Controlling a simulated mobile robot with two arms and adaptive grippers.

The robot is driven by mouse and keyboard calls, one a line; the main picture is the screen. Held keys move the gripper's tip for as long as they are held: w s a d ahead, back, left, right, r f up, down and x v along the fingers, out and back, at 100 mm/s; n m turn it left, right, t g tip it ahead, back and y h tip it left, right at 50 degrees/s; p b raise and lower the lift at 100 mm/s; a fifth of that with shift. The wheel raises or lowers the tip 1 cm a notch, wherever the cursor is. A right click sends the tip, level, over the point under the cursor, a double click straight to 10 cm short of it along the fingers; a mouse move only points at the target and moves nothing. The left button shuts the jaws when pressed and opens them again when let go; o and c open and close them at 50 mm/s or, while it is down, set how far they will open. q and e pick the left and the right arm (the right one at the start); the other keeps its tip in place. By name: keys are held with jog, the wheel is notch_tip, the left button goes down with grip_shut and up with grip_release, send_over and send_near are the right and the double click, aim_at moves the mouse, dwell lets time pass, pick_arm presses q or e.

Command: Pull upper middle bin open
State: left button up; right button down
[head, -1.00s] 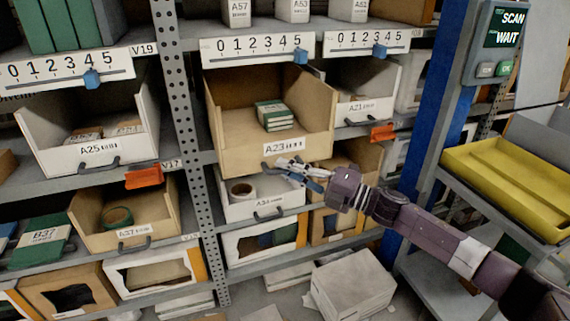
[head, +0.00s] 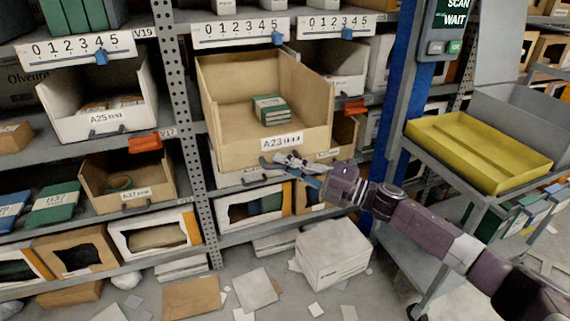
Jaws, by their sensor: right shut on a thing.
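The upper middle bin (head: 228,142) is a tan open-topped box labelled A23, and it juts out from its shelf over the bin below. A small stack of green-covered books (head: 271,109) lies inside it. My right gripper (head: 284,161) is at the lower front edge of this bin, just under its label, and is shut on its handle. The fingers cover most of the handle. My left gripper is not in view.
White bin A25 (head: 95,122) is at the left, and tan bin A37 (head: 110,196) is below it. A blue post (head: 391,95) and a cart with a yellow tray (head: 480,150) stand at the right. A white box (head: 333,258) and scattered papers lie on the floor.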

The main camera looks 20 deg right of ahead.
jog(key=c, duration=2)
grip_release()
jog(key=shift+o, duration=0.2)
jog(key=shift+d, duration=0.15)
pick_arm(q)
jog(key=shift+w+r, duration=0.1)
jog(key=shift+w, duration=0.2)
pick_arm(e)
jog(key=v, duration=1.1)
jog(key=shift+s+d, duration=0.2)
jog(key=shift+s, duration=0.15)
jog(key=shift+f, duration=0.2)
